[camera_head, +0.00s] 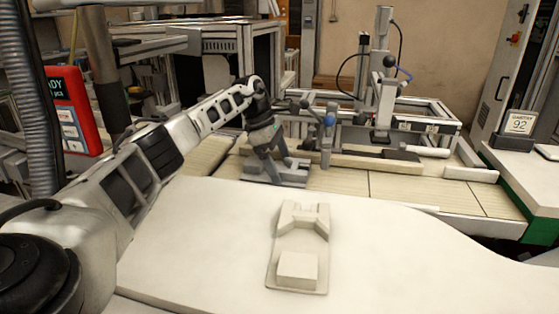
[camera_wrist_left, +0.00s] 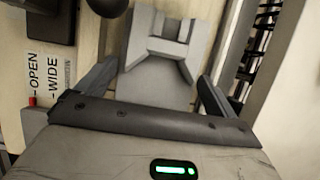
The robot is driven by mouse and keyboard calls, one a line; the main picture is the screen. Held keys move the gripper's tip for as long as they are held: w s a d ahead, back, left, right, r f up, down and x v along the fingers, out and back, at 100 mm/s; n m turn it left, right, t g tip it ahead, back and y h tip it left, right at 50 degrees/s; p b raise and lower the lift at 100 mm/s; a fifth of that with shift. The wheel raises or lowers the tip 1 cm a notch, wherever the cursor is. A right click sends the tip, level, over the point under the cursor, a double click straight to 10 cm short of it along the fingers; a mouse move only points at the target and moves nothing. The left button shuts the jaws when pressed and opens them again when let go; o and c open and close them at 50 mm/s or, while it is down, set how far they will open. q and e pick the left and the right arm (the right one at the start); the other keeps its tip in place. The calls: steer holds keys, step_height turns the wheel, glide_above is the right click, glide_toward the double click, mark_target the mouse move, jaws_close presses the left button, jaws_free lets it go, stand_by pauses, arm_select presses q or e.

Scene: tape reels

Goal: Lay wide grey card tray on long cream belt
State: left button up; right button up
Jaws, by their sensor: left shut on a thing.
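The wide grey card tray (camera_head: 272,181) is at the near edge of the long cream belt (camera_head: 340,181) in the head view. My left gripper (camera_head: 277,158) is above it, pointing down, and shut on it. In the left wrist view, the grey tray (camera_wrist_left: 160,78) with its notched raised end lies between my two fingers (camera_wrist_left: 150,88). The cream belt (camera_wrist_left: 116,32) shows beside it there. I cannot tell whether the tray touches the belt or hangs just above it. My right gripper is not in view.
A pale tray-shaped piece with a block (camera_head: 298,268) lies on the white table (camera_head: 400,260) in front. A metal fixture frame (camera_head: 385,120) with blue-knobbed levers stands behind the belt. An "OPEN WIDE" label (camera_wrist_left: 48,78) is beside the tray. The belt's right part is clear.

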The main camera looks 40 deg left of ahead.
arm_select(q)
steer(key=shift+f, duration=0.2)
steer(key=o, duration=0.7)
steer(key=shift+o, duration=0.2)
steer(key=shift+r, duration=0.1)
steer(key=v, duration=1.2)
steer(key=shift+p, duration=0.45)
steer(key=shift+a, duration=0.1)
steer(key=b+x, duration=0.1)
steer(key=x, duration=1.1)
steer(key=shift+s+a+r, duration=0.35)
steer(key=shift+a+r, duration=0.35)
steer(key=shift+s+a, duration=0.35)
steer(key=shift+a, duration=0.25)
